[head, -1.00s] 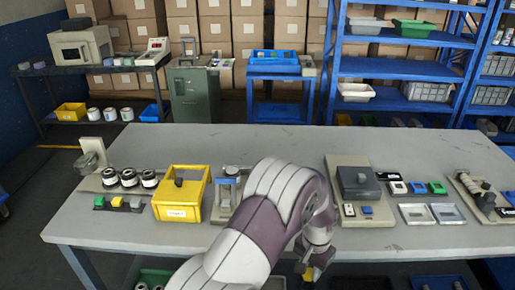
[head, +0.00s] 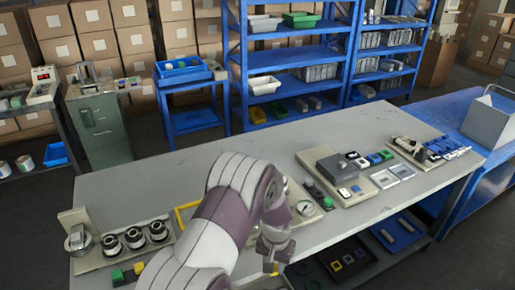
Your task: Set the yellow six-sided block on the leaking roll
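Three black-and-white rolls (head: 134,238) stand in a row on a pale tray at the left of the grey table; I cannot tell which one leaks. My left gripper (head: 271,262) hangs by the table's front edge, right of the rolls. It appears shut on a small yellow block (head: 273,272), only partly visible at the fingertips; its six-sided shape cannot be made out. A green block (head: 117,275) and a yellow one (head: 139,268) sit on a dark strip in front of the rolls. My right gripper is not in view.
My arm covers much of a yellow bin (head: 187,213) beside the rolls. A grey console (head: 335,172) with small buttons and clear trays (head: 384,179) stand to the right. The back strip of the grey table (head: 220,150) is clear. Blue shelves stand behind.

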